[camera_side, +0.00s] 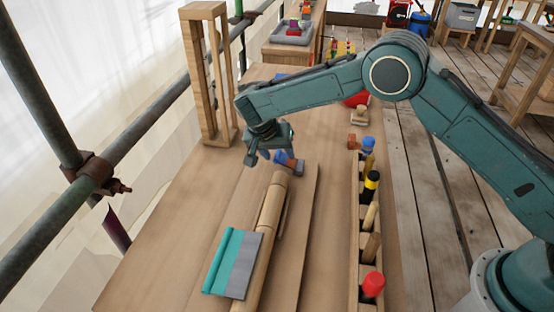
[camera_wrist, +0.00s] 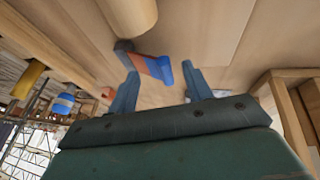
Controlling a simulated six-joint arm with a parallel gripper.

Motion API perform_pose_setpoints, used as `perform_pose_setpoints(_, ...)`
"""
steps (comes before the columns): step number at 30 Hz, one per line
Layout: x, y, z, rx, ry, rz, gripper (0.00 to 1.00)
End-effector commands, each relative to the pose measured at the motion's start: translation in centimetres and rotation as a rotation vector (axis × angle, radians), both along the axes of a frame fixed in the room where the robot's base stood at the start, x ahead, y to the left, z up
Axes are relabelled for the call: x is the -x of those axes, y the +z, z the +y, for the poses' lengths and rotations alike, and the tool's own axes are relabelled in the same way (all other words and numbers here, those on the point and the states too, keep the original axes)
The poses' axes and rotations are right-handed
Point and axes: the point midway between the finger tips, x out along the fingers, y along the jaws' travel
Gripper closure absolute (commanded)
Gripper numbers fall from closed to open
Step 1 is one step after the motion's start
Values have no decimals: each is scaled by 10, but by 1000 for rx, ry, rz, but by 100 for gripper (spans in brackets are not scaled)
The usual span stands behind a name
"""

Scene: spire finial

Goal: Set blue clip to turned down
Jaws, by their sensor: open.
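A blue piece that looks like the blue clip (camera_side: 286,158) lies on the bench by the far end of the wooden spire (camera_side: 270,212), with a brown end beside it. My gripper (camera_side: 266,158) is open just left of the clip in the side view. In the wrist view my gripper (camera_wrist: 160,82) has its two fingers spread, with the blue end in front of the gap. I cannot tell whether they touch.
A teal and grey sheet (camera_side: 233,263) lies over the spire's near part. A slotted rack (camera_side: 354,235) with several coloured handles runs along the right. A second blue piece (camera_side: 368,144) stands at its far end. A tall wooden frame (camera_side: 207,80) stands at the far left.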

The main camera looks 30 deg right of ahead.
Motion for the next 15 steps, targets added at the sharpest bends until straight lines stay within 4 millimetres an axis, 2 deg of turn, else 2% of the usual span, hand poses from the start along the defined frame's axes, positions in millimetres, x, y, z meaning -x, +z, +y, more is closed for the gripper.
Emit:
perform_pose_setpoints(6, -1, -10, -4, -1, 1, 1, 50)
perform_pose_setpoints(14, -1, -10, -4, 0, 1, 0, 50)
perform_pose_setpoints(15, -1, -10, -4, 0, 1, 0, 56)
